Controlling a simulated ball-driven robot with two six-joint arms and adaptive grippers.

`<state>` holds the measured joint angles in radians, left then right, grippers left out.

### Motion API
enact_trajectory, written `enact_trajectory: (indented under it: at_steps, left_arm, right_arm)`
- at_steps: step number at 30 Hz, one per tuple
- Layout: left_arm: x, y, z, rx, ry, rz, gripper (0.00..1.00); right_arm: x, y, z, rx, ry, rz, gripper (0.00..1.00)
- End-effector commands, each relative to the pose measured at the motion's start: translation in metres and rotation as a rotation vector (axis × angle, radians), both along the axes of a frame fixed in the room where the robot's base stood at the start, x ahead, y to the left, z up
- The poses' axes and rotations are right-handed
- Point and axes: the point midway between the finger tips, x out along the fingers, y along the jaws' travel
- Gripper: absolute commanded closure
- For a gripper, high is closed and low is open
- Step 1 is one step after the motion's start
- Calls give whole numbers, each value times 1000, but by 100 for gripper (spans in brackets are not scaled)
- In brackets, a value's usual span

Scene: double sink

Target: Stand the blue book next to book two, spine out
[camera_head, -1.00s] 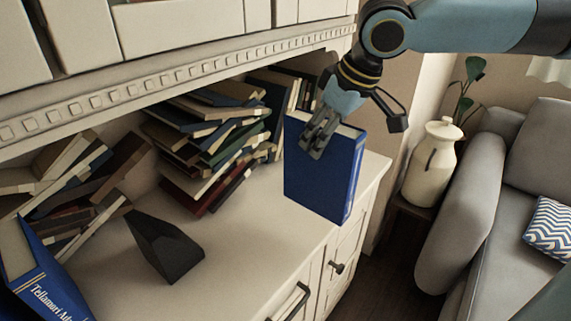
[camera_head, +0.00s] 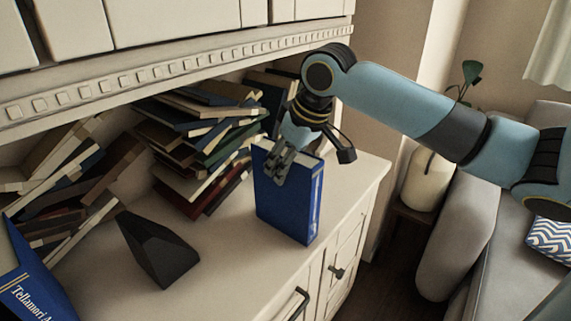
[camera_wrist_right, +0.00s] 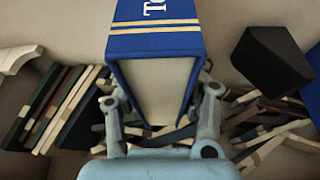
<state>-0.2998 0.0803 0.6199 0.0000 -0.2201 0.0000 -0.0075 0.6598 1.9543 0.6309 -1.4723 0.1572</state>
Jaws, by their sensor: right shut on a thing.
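The blue book (camera_head: 286,208) is upright above the pale cabinet top, its broad cover facing the head camera. I cannot tell whether its bottom edge touches the surface. My right gripper (camera_head: 277,167) is shut on its upper end. In the right wrist view the book (camera_wrist_right: 158,47) sits between the fingers (camera_wrist_right: 163,112), showing a blue spine with gold bands and white lettering, and pale pages. Another blue book (camera_head: 38,285), lettered "Tellamori A…", stands at the lower left, partly cut off. I cannot tell whether it is book two. My left gripper is out of view.
A dark angular block (camera_head: 158,250) stands on the cabinet top (camera_head: 225,270) between the two blue books. Leaning book stacks (camera_head: 200,150) fill the back, under a carved ledge (camera_head: 180,78). A white vase (camera_head: 428,180) and grey sofa (camera_head: 455,235) are at right.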

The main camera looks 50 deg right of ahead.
Motion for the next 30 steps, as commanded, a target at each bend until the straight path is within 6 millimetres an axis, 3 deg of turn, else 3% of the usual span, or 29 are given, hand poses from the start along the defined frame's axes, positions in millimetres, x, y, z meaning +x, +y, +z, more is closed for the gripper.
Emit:
enact_trajectory:
  at_steps: [10,11,15,25,30]
  left_arm:
    - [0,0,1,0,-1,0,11]
    - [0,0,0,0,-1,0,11]
    - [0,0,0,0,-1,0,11]
    - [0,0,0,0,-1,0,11]
    - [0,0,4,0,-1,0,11]
  right_arm:
    - [1,0,-2,0,-4,2,100]
    - [0,0,-3,-1,-2,1,56]
    - [0,0,-3,-1,-2,1,38]
    - [0,-1,0,-2,-3,1,37]
    - [-9,-2,24,-6,-3,5,37]
